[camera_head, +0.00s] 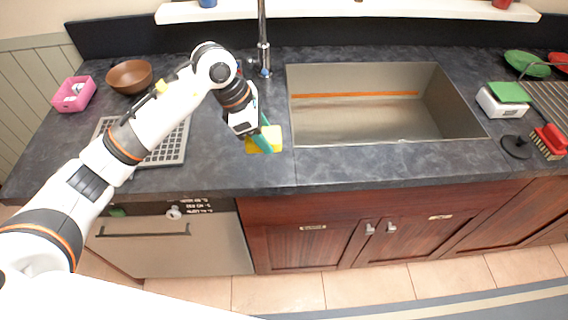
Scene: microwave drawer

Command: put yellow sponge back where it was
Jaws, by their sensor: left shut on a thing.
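The yellow sponge (276,134) is at the counter just left of the sink, partly hidden behind the fingers of my left gripper (262,138). My left gripper points down over it and is shut on it. I cannot tell whether the sponge touches the counter or is held slightly above it. My right gripper is not in view.
The steel sink (360,118) lies right of the sponge, with a faucet (264,45) behind. A grey rack (172,148) and brown bowl (129,77) are left.

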